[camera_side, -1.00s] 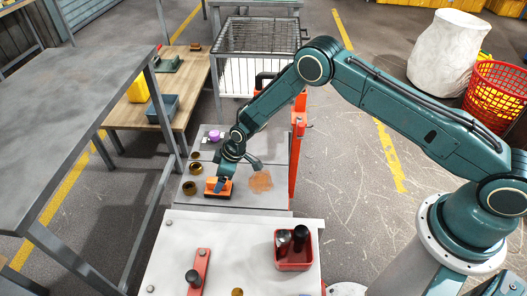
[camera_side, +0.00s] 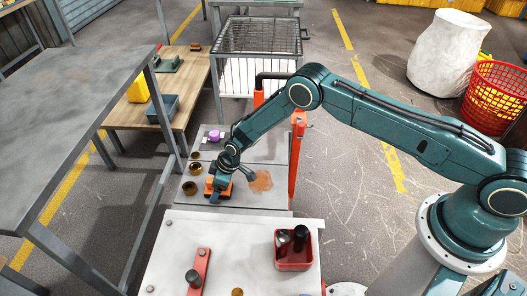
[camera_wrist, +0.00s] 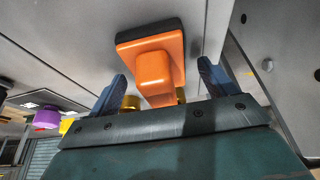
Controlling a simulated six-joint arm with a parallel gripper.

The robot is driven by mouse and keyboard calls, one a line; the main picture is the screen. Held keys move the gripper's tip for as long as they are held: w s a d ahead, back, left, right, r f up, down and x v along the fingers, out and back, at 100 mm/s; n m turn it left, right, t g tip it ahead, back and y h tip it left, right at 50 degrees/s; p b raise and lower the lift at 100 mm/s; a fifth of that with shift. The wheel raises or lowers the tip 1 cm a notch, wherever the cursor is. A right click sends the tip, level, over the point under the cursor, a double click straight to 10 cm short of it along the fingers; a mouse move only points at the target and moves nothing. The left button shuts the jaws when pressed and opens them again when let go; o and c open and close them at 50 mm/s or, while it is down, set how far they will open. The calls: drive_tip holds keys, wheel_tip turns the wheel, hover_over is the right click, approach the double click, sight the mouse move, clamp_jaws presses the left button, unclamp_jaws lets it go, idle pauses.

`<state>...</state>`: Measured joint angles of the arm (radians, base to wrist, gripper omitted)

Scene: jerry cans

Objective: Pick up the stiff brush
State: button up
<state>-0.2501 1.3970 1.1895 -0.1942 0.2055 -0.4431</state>
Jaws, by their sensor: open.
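The stiff brush (camera_side: 225,190) is an orange block on the grey work surface (camera_side: 250,204), partly hidden by my wrist in the side view. In the wrist view the brush (camera_wrist: 153,70) shows an orange body with a raised handle and a dark bristle base. My gripper (camera_side: 216,188) is down at the brush. In the wrist view its two blue fingers are apart, one on each side of the brush handle (camera_wrist: 163,69). My gripper is open, and I cannot tell whether either finger touches the brush.
Several brass rings (camera_side: 190,188) and a purple cap (camera_side: 214,135) lie left of and behind the brush. A rusty patch (camera_side: 260,182) is to its right. A red post (camera_side: 295,165) stands at the right edge. A pale front table (camera_side: 230,235) carries a red tray (camera_side: 293,265).

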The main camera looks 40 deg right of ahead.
idle(0.3)
drive_tip(key=c, duration=1.1)
drive_tip(key=shift+r, duration=0.15)
wheel_tip(320, 180, up, 20)
drive_tip(key=shift+f, duration=0.15)
idle(0.4)
